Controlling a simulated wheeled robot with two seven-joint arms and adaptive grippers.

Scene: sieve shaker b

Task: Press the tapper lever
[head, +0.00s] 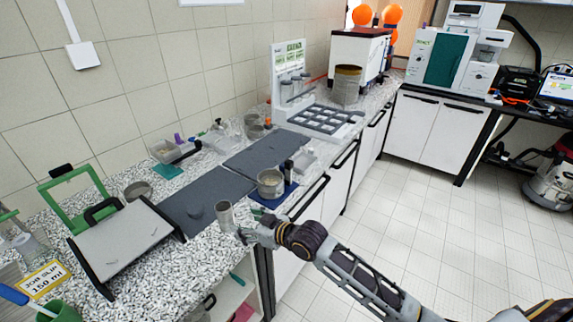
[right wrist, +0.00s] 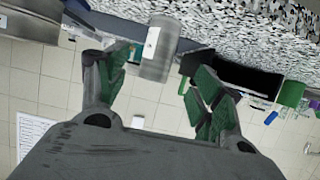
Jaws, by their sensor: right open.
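I cannot tell for sure which part is the tapper lever. A short black upright piece (head: 288,171) stands beside a round metal sieve pan (head: 270,184) on a dark blue mat. My right gripper (head: 246,234) is at the counter's front edge, left of and nearer than that pan. It is open, and its fingertips are close to a small grey metal cylinder (head: 225,216). In the right wrist view a grey cylinder (right wrist: 159,52) shows beyond the two green-padded fingers (right wrist: 165,75); nothing is clearly held. My left gripper is out of view.
A sloping pale board (head: 121,240) with a black handle and a green frame (head: 72,180) stand at the left. Dark mats (head: 205,194) cover the mid-counter. A grey rack (head: 318,120) and a tall sieve stack (head: 346,87) stand farther back.

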